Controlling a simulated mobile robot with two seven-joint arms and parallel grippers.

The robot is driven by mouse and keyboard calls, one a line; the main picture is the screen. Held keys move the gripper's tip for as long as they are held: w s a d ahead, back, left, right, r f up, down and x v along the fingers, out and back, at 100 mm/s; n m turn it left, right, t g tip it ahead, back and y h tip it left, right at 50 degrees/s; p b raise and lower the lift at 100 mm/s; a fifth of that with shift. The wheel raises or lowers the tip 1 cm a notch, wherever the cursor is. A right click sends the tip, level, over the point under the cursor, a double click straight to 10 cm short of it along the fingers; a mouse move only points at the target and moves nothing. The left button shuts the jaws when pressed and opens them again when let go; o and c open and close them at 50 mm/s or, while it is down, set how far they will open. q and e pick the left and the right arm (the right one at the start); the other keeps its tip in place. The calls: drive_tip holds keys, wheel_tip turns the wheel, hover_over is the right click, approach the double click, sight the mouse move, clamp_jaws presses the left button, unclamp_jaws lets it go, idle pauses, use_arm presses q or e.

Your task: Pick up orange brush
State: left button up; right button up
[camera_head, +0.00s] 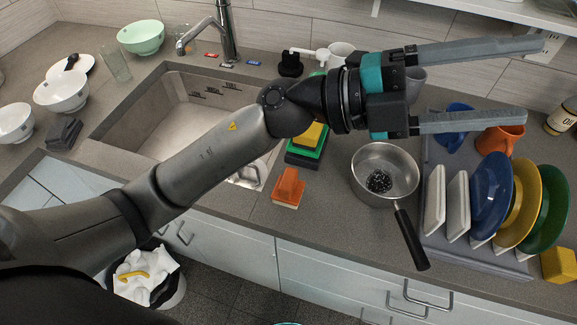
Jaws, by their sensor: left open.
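The orange brush (289,188) lies on the grey counter, just right of the sink and left of the saucepan. It has an orange grip on top and a pale base. My left arm comes in from the left and passes above the sink, behind the brush in the picture. My left gripper (535,81) is open and empty, with its two long grey fingers pointing right, above the back of the dish rack. It is well to the right of the brush and not touching it. My right gripper is not in view.
A saucepan (376,191) holding a dark scrubber stands right of the brush, its handle over the counter's front. Green and yellow sponges (303,154) lie behind the brush. The dish rack (470,254) holds several plates. The counter in front of the brush is clear.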

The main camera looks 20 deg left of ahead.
use_arm(q)
wheel_tip(320, 180, down, 7)
drive_tip(key=s+d+m+g+y, duration=0.1)
drive_tip(key=s+m+g+y, duration=0.2)
drive_tip(key=m+g+y, duration=0.2)
drive_tip(key=n+t+y, duration=0.2)
drive_tip(key=t+y, duration=0.1)
drive_tip(key=y, duration=1.4)
hover_over(289, 178)
wheel_tip(289, 178, down, 13)
drive_tip(key=f, duration=0.9)
drive_tip(key=shift+d, duration=0.2)
drive_tip(key=shift+a+f+p, duration=0.15)
drive_tip(key=shift+f+p, duration=0.05)
drive_tip(key=shift+f, duration=1.1)
drive_tip(key=shift+a+f+p, duration=0.1)
drive_tip(key=shift+f+p, duration=0.05)
drive_tip(key=shift+f, duration=1.15)
clamp_jaws()
